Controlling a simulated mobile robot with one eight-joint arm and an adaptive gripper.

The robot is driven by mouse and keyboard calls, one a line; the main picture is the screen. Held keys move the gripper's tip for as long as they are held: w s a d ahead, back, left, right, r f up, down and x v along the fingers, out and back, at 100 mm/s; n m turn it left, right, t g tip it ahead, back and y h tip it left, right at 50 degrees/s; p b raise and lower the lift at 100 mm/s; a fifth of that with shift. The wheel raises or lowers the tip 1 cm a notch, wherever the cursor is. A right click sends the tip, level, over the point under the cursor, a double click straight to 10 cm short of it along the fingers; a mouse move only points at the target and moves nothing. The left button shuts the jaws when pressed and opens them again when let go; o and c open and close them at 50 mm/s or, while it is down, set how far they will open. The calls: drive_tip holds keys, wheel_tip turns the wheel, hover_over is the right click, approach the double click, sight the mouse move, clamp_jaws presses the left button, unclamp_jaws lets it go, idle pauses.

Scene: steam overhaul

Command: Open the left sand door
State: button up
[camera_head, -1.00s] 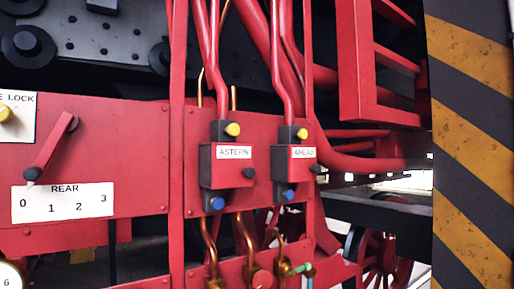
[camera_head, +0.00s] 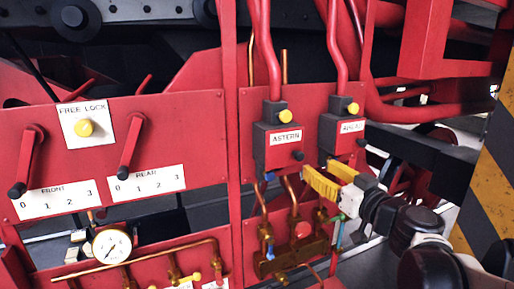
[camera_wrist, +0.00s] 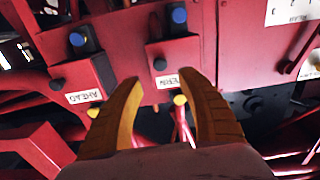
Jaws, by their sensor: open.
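I cannot make out a sand door in either view; no label names one. My gripper (camera_head: 318,172) has two yellow fingers and comes in from the lower right in the head view. It is in front of the red panel, just below the AHEAD box (camera_head: 342,133) and right of the ASTERN box (camera_head: 283,148). In the wrist view my gripper (camera_wrist: 157,82) is open and empty, and the picture is upside down. The AHEAD box (camera_wrist: 88,76) is at its left, and the ASTERN box (camera_wrist: 172,60) shows beyond the fingertips.
A left red panel holds a FREE LOCK button (camera_head: 84,128), a FRONT lever (camera_head: 28,160) and a REAR lever (camera_head: 131,146), both with knobs at 0. A gauge (camera_head: 111,246) and brass pipes (camera_head: 292,258) sit below. A striped post (camera_head: 490,190) stands at the right.

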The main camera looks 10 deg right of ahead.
sight(301, 157)
drive_tip(key=p+x, duration=0.1)
drive_tip(key=x, duration=0.8)
drive_tip(key=shift+w+f, duration=0.1)
drive_tip(key=shift+w, duration=0.05)
clamp_jaws()
